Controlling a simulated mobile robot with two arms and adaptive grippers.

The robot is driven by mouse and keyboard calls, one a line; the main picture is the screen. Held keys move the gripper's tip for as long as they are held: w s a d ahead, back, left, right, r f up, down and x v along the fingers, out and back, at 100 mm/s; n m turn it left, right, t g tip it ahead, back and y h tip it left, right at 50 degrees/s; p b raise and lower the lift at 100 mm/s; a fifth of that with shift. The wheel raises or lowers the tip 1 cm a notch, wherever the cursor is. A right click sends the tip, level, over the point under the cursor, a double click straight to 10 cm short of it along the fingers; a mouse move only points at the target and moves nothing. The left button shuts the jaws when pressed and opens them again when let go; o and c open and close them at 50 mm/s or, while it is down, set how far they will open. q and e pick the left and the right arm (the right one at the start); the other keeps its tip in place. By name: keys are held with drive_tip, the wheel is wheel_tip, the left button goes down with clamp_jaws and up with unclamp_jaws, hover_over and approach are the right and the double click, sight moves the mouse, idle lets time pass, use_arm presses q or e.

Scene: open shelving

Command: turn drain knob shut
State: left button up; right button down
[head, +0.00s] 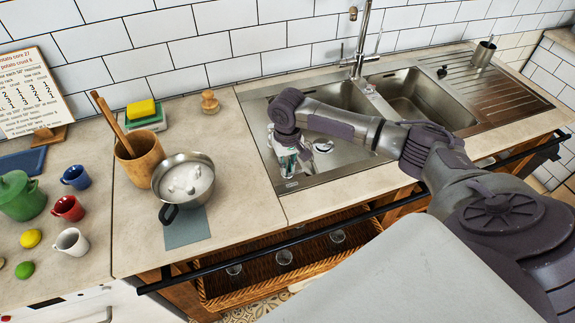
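The steel double sink (262,133) is set in the counter, with a left and a right basin. My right arm reaches in from the right across the sink. My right gripper (295,163) points down over the front left part of the left basin. Its fingers are small and partly hidden, so I cannot tell whether they are open or shut. A shiny metal part (323,146) shows just right of the fingers; I cannot tell whether they touch. A small black knob-like piece (442,71) is on the drainboard side. I cannot clearly identify the drain knob. My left gripper is out of view.
A tall faucet (360,45) rises behind the basins. A metal cup (483,53) stands on the drainboard. Left of the sink are a steel pan (184,178), a wooden utensil pot (140,157) and a sponge (141,109). A black rail (290,232) runs along the counter front.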

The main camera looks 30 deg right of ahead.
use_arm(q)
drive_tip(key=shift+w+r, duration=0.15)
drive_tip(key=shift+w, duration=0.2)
use_arm(e)
drive_tip(key=n+p, duration=0.2)
drive_tip(key=p, duration=0.1)
drive_tip(key=shift+r+n, duration=0.2)
drive_tip(key=shift+n, duration=0.2)
drive_tip(key=n+p, duration=0.2)
drive_tip(key=n, duration=0.2)
drive_tip(key=shift+f+p, duration=0.1)
drive_tip(key=shift+p, duration=0.2)
drive_tip(key=n+p, duration=0.1)
drive_tip(key=n, duration=0.4)
use_arm(q)
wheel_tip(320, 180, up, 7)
drive_tip(key=shift+p, duration=0.35)
use_arm(e)
drive_tip(key=n, duration=0.6)
drive_tip(key=shift+f, duration=0.1)
drive_tip(key=c, duration=1.2)
unclamp_jaws()
